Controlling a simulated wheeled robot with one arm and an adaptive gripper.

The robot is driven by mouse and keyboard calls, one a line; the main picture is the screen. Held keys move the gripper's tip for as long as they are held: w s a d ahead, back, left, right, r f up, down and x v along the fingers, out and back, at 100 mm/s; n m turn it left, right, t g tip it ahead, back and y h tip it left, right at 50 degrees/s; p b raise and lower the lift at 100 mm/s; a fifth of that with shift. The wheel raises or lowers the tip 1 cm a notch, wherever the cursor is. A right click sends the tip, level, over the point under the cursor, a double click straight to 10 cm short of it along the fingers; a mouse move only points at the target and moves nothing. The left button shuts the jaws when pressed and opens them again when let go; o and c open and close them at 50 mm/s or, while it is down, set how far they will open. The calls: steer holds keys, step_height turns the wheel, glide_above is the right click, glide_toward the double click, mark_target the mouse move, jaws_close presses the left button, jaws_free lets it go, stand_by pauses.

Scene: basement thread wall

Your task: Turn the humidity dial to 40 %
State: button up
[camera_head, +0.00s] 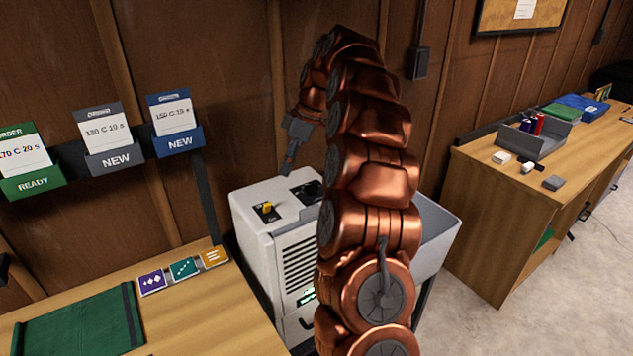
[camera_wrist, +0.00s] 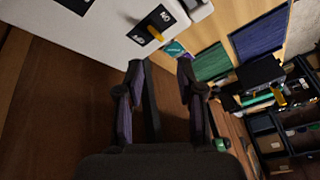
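The pale grey dehumidifier (camera_head: 262,235) stands between the two benches in the head view. A yellow switch (camera_head: 267,207) on a black plate sits on its top; it also shows in the wrist view (camera_wrist: 155,32). A second dark plate (camera_head: 307,191), probably the dial's, lies to its right, partly hidden by my arm; only a corner of a dark plate (camera_wrist: 76,4) shows in the wrist view. The dial's setting cannot be read. My gripper (camera_head: 286,170) is above the machine's back edge. In the wrist view its fingers (camera_wrist: 160,68) are apart and empty.
A left bench (camera_head: 215,310) holds a green mat (camera_head: 80,325) and several coloured tiles. Card holders (camera_head: 115,160) hang on the wall above. A right bench (camera_head: 540,195) carries a grey tray (camera_head: 532,142) and small items. My arm hides the machine's right part.

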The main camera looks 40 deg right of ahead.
steer(key=n+t, duration=0.1)
steer(key=n, duration=0.1)
glide_toward(312, 188)
steer(key=shift+w+a+f+h, duration=0.15)
steer(key=shift+w+a+f, duration=0.1)
steer(key=shift+f, duration=0.35)
steer(key=shift+w+a+f+h, duration=0.15)
steer(key=shift+a+f, duration=0.05)
steer(key=shift+f, duration=0.4)
steer(key=shift+p+x, duration=0.65)
steer(key=shift+x, duration=1.8)
jaws_close()
